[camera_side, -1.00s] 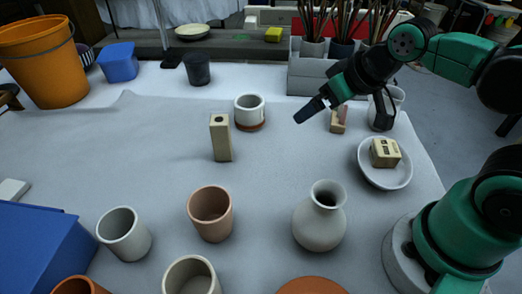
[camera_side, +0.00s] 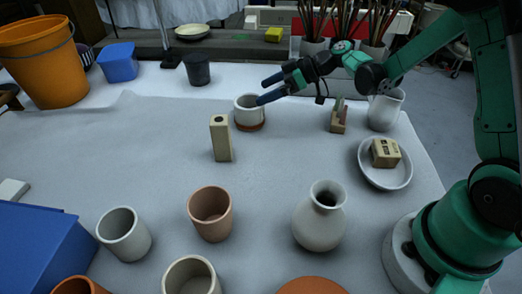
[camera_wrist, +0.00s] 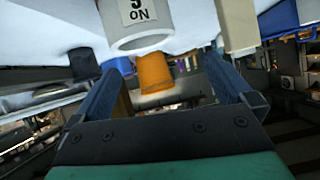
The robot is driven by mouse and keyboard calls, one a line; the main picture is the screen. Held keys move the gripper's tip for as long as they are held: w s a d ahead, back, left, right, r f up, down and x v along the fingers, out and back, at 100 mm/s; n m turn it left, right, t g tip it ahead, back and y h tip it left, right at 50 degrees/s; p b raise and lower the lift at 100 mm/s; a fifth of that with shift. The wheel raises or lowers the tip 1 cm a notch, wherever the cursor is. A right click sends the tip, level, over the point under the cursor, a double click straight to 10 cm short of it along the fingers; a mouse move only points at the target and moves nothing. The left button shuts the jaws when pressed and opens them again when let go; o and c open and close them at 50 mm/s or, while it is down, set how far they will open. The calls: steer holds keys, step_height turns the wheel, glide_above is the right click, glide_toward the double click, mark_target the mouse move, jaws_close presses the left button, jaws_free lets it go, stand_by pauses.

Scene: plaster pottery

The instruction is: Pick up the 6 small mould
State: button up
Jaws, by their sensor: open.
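No mould in view carries a 6 that I can read. A pale tan block with a dark hole in its top (camera_side: 220,140) stands upright in the side view; it seems to show in the wrist view (camera_wrist: 237,25). A labelled tan block (camera_side: 384,150) lies in a white dish (camera_side: 372,180), its print too small to read. A low, notched tan piece (camera_side: 338,120) is near the white jug. My gripper (camera_side: 262,91) is open and empty at the white cup (camera_side: 249,112); contact is unclear. The wrist view shows my gripper (camera_wrist: 163,65) with the cup (camera_wrist: 135,30) ahead, bearing a label.
The cup sits on a terracotta saucer (camera_side: 250,126). A vase (camera_side: 319,225), a terracotta cup (camera_side: 209,220) and a grey cup (camera_side: 124,238) stand nearer the front. The jug (camera_side: 392,108) is at the right. The cloth's left middle is clear.

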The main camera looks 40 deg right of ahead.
mark_target(249, 101)
steer(key=shift+w+d+f+n+t+y, duration=0.25)
steer(key=shift+d+f+n+y, duration=0.1)
steer(key=shift+f, duration=0.2)
steer(key=shift+w+d+f+n+t+y, duration=0.25)
steer(key=shift+d+f+n+y, duration=0.1)
steer(key=shift+f, duration=0.2)
steer(key=shift+x, duration=2.8)
steer(key=c, duration=1.2)
steer(key=shift+o, duration=0.2)
steer(key=shift+r, duration=0.1)
